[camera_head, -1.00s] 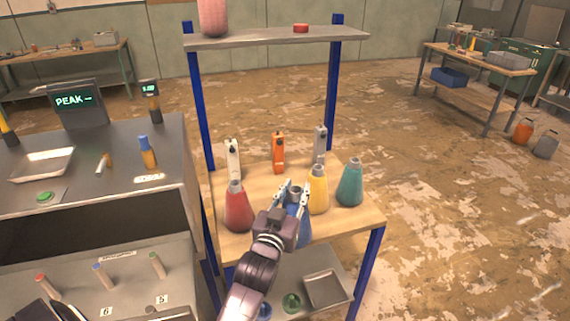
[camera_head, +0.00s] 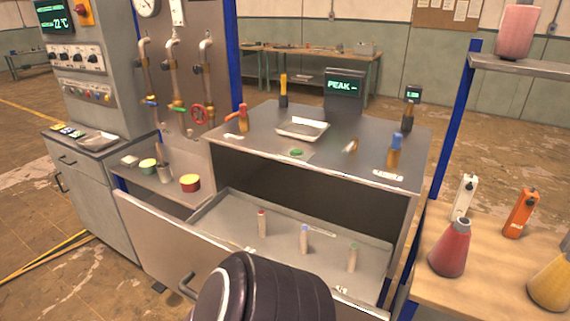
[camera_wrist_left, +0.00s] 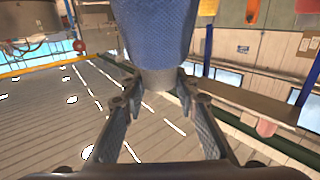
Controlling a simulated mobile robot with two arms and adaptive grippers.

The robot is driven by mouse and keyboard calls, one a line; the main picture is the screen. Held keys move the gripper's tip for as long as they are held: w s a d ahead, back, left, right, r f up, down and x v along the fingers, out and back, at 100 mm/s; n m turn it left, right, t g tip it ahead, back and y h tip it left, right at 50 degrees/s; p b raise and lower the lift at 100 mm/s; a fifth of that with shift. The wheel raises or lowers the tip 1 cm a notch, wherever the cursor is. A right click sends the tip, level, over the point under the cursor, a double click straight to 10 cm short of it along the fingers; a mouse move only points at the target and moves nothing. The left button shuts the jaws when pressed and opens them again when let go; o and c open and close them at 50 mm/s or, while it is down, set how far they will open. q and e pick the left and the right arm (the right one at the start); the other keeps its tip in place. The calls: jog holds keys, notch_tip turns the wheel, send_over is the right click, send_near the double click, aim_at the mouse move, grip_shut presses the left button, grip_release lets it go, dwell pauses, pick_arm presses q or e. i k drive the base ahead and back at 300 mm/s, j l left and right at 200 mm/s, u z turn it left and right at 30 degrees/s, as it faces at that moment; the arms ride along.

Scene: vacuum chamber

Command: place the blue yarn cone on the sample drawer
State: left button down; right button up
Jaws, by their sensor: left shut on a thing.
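The blue yarn cone (camera_wrist_left: 158,35) fills the upper middle of the left wrist view. My left gripper (camera_wrist_left: 160,86) is shut on its narrow pale neck, with one finger on each side. The cone's far end is cut off by the frame. Neither the cone nor the gripper fingers show in the head view, where a dark part of my arm is at the bottom. The sample drawer (camera_head: 165,240) is pulled open below the grey bench in the head view. My right gripper is in neither view.
Three small upright pegs stand in the drawer: red-topped (camera_head: 262,222), blue-topped (camera_head: 304,238) and green-topped (camera_head: 352,256). Bare drawer floor lies around them. A red cone (camera_head: 450,250) and a yellow cone (camera_head: 550,282) stand on the wooden shelf at right.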

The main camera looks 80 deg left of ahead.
aim_at(213, 232)
jog(key=k+j+z, duration=0.45)
jog(key=k+z, duration=0.2)
jog(key=k, duration=0.2)
jog(key=k+z, duration=0.3)
jog(key=k+u, duration=0.1)
jog(key=k, duration=0.4)
jog(key=k+j, duration=0.2)
jog(key=k, duration=0.3)
jog(key=k+j+u, duration=0.15)
jog(key=k, duration=0.4)
jog(key=k+j+u, duration=0.15)
jog(key=k+u, duration=0.2)
jog(key=k, duration=0.15)
jog(key=k+j+u, duration=0.35)
jog(key=k, duration=0.1)
